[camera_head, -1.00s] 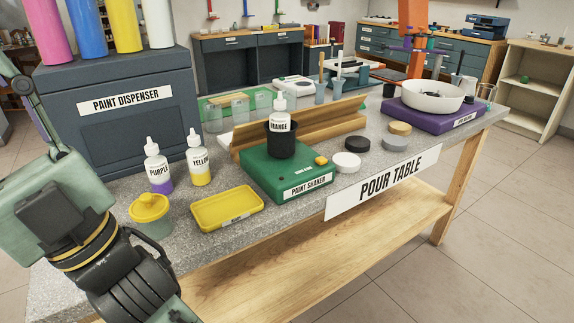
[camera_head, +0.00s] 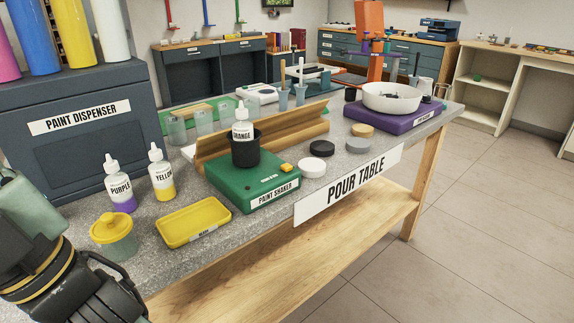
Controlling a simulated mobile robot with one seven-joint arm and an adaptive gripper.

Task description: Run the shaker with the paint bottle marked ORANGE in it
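The paint bottle marked ORANGE (camera_head: 242,129), white with a pointed white cap, stands upright in the black cup-shaped holder (camera_head: 245,152) of the green paint shaker (camera_head: 226,181). The holder hides the bottle's lower part. A small yellow-orange button-like block (camera_head: 286,167) sits at the shaker's right corner, and a PAINT SHAKER label is on its front. Part of my arm shows at the lower left, beside the table's near left end. My gripper's fingers are not visible in this view.
Bottles marked PURPLE (camera_head: 120,187) and YELLOW (camera_head: 161,173), a yellow-lidded cup (camera_head: 112,235) and a yellow tray (camera_head: 193,221) stand left of the shaker. A white disc (camera_head: 313,168) and a black disc (camera_head: 321,148) lie to its right. The wooden trough (camera_head: 215,147) is behind.

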